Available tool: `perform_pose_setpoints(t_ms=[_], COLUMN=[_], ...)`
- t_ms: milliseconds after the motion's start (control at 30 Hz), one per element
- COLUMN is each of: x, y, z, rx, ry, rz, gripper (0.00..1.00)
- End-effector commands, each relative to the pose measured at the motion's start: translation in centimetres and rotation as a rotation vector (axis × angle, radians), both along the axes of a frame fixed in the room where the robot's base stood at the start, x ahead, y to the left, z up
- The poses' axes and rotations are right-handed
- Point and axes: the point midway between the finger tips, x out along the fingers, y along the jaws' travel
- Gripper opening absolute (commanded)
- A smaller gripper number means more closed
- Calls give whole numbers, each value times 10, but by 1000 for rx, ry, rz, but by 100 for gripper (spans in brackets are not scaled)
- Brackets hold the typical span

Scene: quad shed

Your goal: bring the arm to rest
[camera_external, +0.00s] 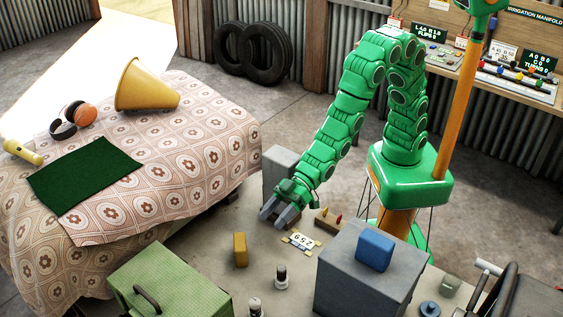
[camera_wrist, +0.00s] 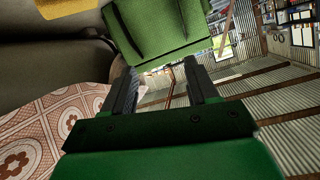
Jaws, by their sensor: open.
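My green segmented arm arches over and down. My gripper (camera_external: 280,212) hangs low over the table near a grey box, its two grey fingers apart with nothing between them. In the wrist view my gripper (camera_wrist: 164,88) also shows open and empty, with a green box (camera_wrist: 165,30) beyond the fingertips. Whether the fingertips touch the table cannot be told.
A yellow block (camera_external: 240,250), small dark-and-white jars (camera_external: 281,277), a number card (camera_external: 301,242) and a large grey box with a blue block (camera_external: 375,250) stand around my gripper.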

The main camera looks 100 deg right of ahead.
Motion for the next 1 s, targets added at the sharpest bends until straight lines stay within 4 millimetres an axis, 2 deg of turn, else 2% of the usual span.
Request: perform_pose_setpoints(t_ms=[33,167,400,533,700,867,1000], x=[5,16,29,29,19,-4,-37], y=[-4,-20,-60,-85,-121,-162,-204], z=[14,47,124,163,200,205,180], rx=[25,90,260,353,428,392,248], ry=[5,33,107,159,236,328,426], rz=[-26,-99,-249,-320,-395,-448,-476], gripper=[58,58,58,58,58,58,58])
